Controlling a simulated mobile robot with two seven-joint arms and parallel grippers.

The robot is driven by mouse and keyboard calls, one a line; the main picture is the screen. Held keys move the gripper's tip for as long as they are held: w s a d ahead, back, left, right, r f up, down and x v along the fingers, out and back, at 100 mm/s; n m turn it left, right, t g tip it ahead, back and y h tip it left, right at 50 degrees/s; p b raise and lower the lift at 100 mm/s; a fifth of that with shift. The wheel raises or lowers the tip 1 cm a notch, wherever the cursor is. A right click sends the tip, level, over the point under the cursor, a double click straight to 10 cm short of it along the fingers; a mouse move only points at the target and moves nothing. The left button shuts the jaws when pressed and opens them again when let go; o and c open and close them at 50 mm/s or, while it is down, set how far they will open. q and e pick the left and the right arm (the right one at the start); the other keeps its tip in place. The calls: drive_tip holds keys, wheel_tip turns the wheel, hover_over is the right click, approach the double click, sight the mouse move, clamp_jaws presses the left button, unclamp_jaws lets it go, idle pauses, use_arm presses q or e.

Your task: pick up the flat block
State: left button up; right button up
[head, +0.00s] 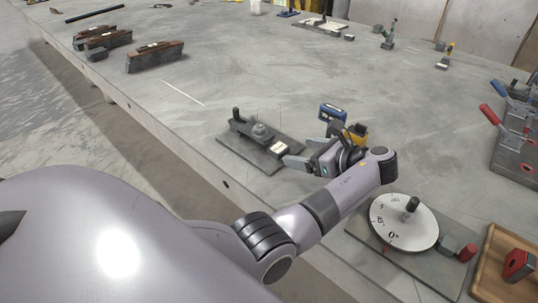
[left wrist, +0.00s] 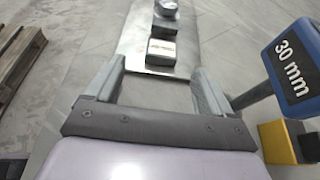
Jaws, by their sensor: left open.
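A small dark block with a pale labelled top (head: 278,148) sits at the near right end of a dark fixture plate (head: 240,151). It looks like the flat block, though I cannot be sure. In the left wrist view the same block (left wrist: 161,51) lies just beyond and between my fingertips, with the plate (left wrist: 134,50) under it. My left gripper (head: 306,148) is open and empty beside the plate's right end; its fingers also show in the left wrist view (left wrist: 158,76). My right gripper is not in view.
A blue "30 mm" piece (left wrist: 292,62) and a yellow block (head: 358,132) stand close to my left gripper. A white dial (head: 385,225) on a plate is nearer. Red-handled clamps (head: 490,114) stand at right. The table's middle is clear.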

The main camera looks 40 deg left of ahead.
sight(277, 146)
use_arm(q)
drive_tip(key=shift+a+f, duration=0.45)
drive_tip(key=shift+f, duration=0.15)
drive_tip(key=x, duration=0.6)
drive_tip(key=shift+w+a+r, duration=0.15)
drive_tip(key=shift+w+a, duration=0.15)
drive_tip(key=shift+a, duration=0.15)
drive_tip(key=c, duration=1.2)
drive_tip(key=shift+r, duration=0.1)
drive_tip(key=shift+c, duration=0.5)
drive_tip(key=shift+r, duration=0.1)
